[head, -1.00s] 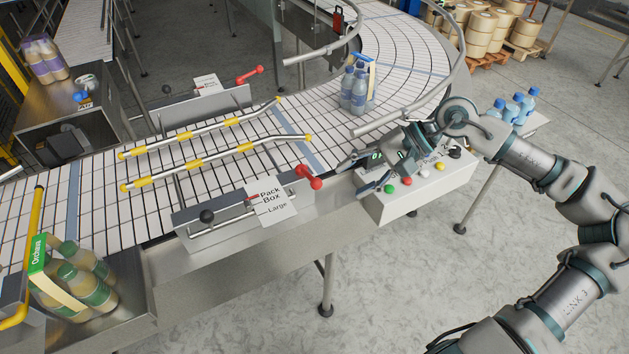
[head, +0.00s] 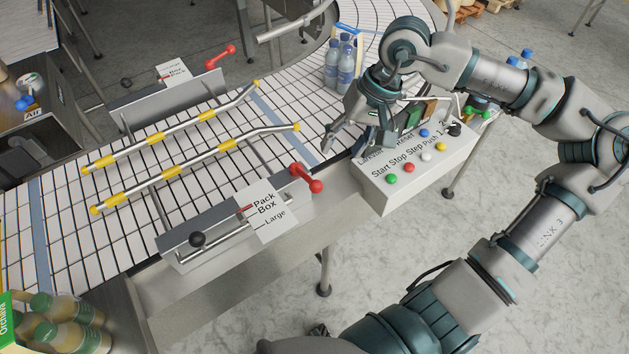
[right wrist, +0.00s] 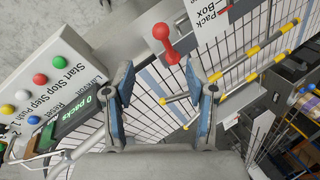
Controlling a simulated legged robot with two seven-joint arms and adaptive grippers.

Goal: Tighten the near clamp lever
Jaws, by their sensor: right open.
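The near clamp lever (head: 307,178), red with a ball end, sits at the right end of the near guide-rail bracket, beside the Pack Box card (head: 267,210). My right gripper (head: 356,145) is open and empty, above and to the right of the lever, at the conveyor edge by the button box. In the right wrist view the lever (right wrist: 164,43) shows beyond the gap between the open fingertips (right wrist: 160,68), apart from them. A similar red far lever (head: 221,57) is on the far bracket. My left gripper is not in view.
The button box (head: 400,190) with coloured buttons stands just below my right gripper. Blue-capped bottles (head: 339,65) stand on the belt behind it. Near and far guide rails (head: 195,168) with yellow bands run over the belt. Green-capped bottles (head: 70,322) are at lower left.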

